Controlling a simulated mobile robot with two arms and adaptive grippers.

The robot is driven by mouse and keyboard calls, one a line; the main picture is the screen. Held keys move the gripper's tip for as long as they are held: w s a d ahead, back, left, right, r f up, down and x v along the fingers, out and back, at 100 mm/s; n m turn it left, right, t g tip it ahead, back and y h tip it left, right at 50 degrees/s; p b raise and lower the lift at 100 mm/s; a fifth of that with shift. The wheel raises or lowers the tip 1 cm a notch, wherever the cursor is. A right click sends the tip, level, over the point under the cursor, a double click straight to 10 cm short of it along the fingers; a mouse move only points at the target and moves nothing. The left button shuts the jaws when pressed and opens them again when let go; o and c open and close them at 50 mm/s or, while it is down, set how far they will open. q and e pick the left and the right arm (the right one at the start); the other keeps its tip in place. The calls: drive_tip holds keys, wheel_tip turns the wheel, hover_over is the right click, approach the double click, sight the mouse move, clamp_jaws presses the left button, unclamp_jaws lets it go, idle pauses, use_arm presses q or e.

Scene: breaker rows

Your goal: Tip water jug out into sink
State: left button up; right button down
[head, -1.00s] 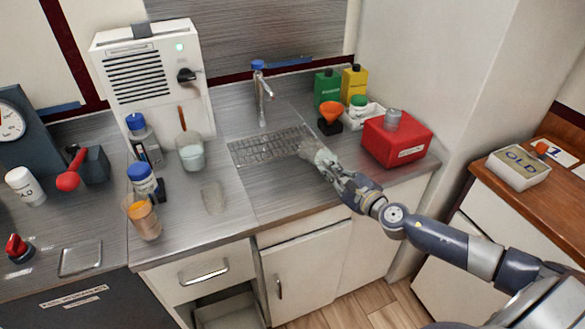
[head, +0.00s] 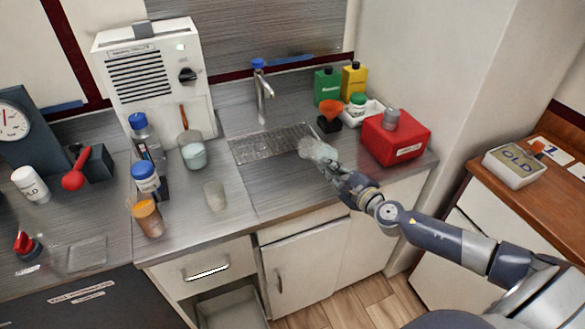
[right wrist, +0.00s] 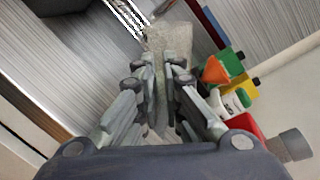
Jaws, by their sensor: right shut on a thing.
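The water jug (head: 317,149) is a pale, see-through vessel in the head view, held low at the near right corner of the grated sink drain (head: 273,144). My right gripper (head: 334,167) is shut on it. In the right wrist view the jug (right wrist: 171,42) shows as a greyish clear body past the fingers (right wrist: 162,72) of the gripper. It seems tilted, but its mouth and any water in it cannot be made out. The tap (head: 262,90) with a blue top stands behind the grate. My left gripper is out of view.
Right of the sink stand a red box (head: 394,142), an orange funnel (head: 330,108), a green bottle (head: 327,86) and a yellow bottle (head: 353,80).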

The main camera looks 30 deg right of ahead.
drive_tip(key=shift+r, duration=0.2)
drive_tip(key=shift+a+f+n+h+p, duration=0.15)
drive_tip(key=shift+f+n+h+p, duration=0.2)
drive_tip(key=shift+n+p, duration=0.4)
drive_tip(key=shift+a+f+n+h+p, duration=0.1)
drive_tip(key=shift+f+n+h+p, duration=0.25)
drive_tip(key=shift+n+p, duration=0.4)
idle(0.7)
drive_tip(key=shift+a, duration=0.1)
drive_tip(key=shift+a+r+n+p, duration=0.35)
drive_tip(key=shift+a+n+p, duration=0.4)
drive_tip(key=shift+p, duration=1.25)
drive_tip(key=shift+a+r+n+h+p, duration=0.2)
drive_tip(key=shift+n+p, duration=0.35)
drive_tip(key=shift+p, duration=0.55)
drive_tip(key=shift+a+r+n+h+p, duration=0.1)
drive_tip(key=shift+r+n+h+p, duration=0.3)
drive_tip(key=shift+p, duration=0.7)
